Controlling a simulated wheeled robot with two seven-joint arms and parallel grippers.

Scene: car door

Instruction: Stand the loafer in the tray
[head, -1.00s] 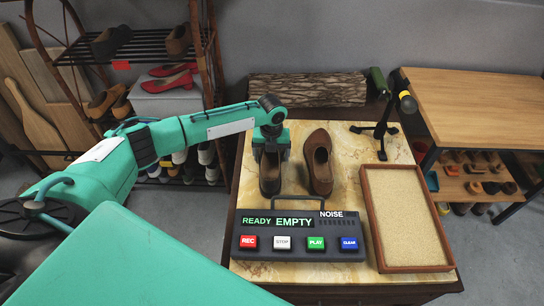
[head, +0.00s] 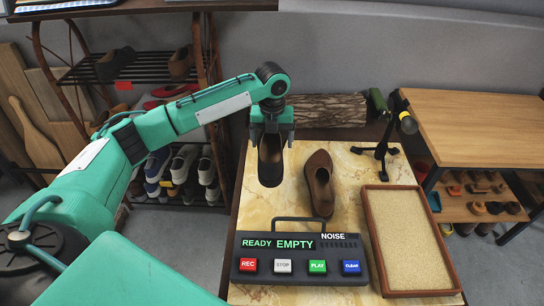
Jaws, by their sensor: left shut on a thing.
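A dark loafer (head: 270,168) hangs toe down from my left gripper (head: 271,138), which is shut on its upper end. It appears to be raised off the marble-patterned table top, behind the recorder box. A brown shoe (head: 319,185) stands on the table just to its right, apart from it. The tray (head: 374,235), a wooden frame filled with pale sand-like material, lies at the right of the table, and nothing stands in it. My right gripper is not in view.
A black recorder box (head: 300,259) with coloured buttons and a handle lies at the table's front. A log (head: 330,110) lies at the back. A dark stand (head: 381,140) with a green and a yellow-ended part is behind the tray. A shoe rack (head: 145,68) is at left.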

